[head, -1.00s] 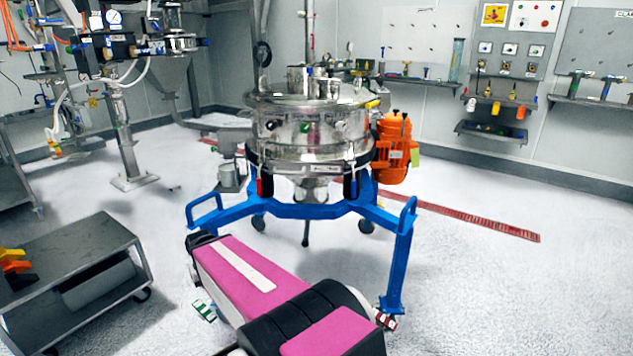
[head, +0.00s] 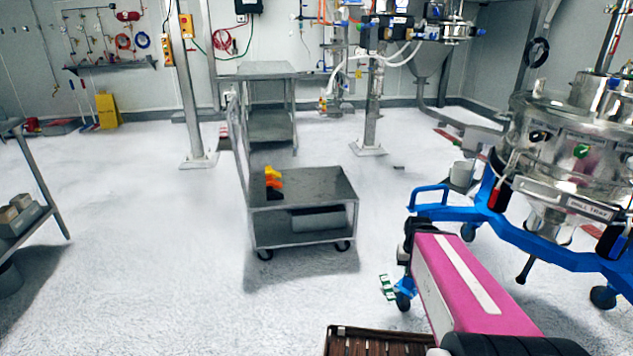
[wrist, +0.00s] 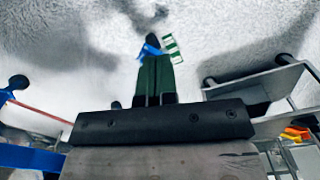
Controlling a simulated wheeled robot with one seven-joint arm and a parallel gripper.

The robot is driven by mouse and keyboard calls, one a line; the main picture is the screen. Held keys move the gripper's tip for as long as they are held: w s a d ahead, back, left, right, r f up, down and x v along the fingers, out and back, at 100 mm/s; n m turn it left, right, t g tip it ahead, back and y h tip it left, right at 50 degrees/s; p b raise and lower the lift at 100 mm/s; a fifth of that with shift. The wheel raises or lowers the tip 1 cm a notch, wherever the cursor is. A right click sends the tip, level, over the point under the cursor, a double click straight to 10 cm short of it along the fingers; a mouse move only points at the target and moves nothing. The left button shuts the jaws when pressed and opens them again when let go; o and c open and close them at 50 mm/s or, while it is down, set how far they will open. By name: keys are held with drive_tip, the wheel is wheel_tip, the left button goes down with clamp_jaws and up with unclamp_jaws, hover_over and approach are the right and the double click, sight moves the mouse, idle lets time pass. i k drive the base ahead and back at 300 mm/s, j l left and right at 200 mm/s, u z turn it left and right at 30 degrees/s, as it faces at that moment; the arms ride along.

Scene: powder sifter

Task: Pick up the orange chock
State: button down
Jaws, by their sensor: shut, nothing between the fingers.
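The orange chock (head: 276,183) lies in a small stack on the left side of a grey cart's (head: 318,186) top. A yellow chock (head: 271,171) is above it and a black one (head: 274,194) is below it. In the wrist view, orange and yellow chock parts (wrist: 297,132) show at the right edge, but I cannot separate them clearly. My gripper (wrist: 154,60) is shut and empty, with its dark green fingers together over the floor, well away from the chocks.
The sifter's blue frame (head: 520,238) stands on the right, close to my arm. A taller grey table (head: 266,70) stands behind the cart. The floor left of the cart is clear.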

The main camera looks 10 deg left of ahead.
sight(270, 181)
drive_tip(key=j, duration=0.7)
drive_tip(key=k+j, duration=0.15)
drive_tip(key=j, duration=0.55)
drive_tip(key=i+j, duration=0.15)
drive_tip(key=j, duration=0.15)
drive_tip(key=i+j+u, duration=0.1)
drive_tip(key=j, duration=0.2)
drive_tip(key=i+j, duration=0.15)
drive_tip(key=j, duration=0.15)
drive_tip(key=i+l, duration=0.1)
drive_tip(key=i, duration=0.65)
drive_tip(key=i+l+u, duration=0.1)
drive_tip(key=i, duration=0.65)
